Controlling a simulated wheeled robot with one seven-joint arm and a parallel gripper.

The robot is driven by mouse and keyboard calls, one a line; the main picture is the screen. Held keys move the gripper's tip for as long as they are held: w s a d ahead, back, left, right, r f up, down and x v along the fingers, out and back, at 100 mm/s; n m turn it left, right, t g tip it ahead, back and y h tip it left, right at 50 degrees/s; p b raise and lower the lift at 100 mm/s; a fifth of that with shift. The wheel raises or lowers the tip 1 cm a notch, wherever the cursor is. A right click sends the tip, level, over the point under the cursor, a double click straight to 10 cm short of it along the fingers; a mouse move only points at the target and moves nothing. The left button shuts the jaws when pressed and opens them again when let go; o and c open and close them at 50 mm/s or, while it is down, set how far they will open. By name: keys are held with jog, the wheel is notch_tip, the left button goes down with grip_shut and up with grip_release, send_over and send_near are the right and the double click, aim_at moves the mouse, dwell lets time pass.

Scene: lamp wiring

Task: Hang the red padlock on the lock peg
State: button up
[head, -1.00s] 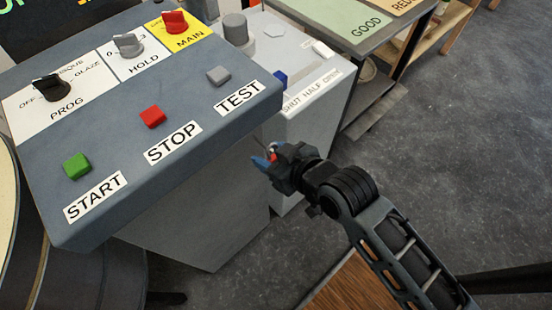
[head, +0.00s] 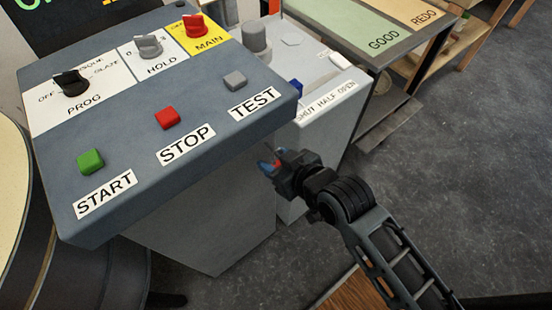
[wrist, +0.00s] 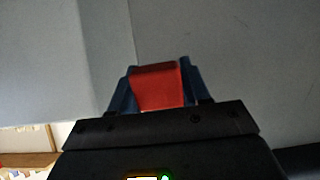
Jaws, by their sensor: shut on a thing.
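The red padlock (wrist: 157,86) is between the two blue fingers of my gripper (wrist: 158,82) in the wrist view, and the fingers are shut on it. In the head view my gripper (head: 270,163) is small, below the right front edge of the grey control console, with a bit of red padlock (head: 277,163) showing at its tip. The padlock's shackle is not clearly visible. I cannot make out the lock peg in either view.
The grey console (head: 200,85) carries START, STOP and TEST buttons, two knobs and a red MAIN switch (head: 194,27). A light grey cabinet (head: 318,122) stands behind the gripper. A table with GOOD and REDO areas (head: 385,40) is at the back. Open floor (head: 455,180) lies to the right.

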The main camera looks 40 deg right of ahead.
jog(key=o, duration=1.1)
jog(key=shift+o, duration=0.2)
jog(key=v, duration=0.7)
jog(key=shift+s+r, duration=0.2)
jog(key=shift+s, duration=0.15)
jog(key=s+r+t, duration=0.1)
jog(key=s+r, duration=0.4)
jog(key=s, duration=0.5)
jog(key=s+r+t, duration=0.2)
jog(key=s+r, duration=0.4)
jog(key=s, duration=0.4)
jog(key=shift+f, duration=0.1)
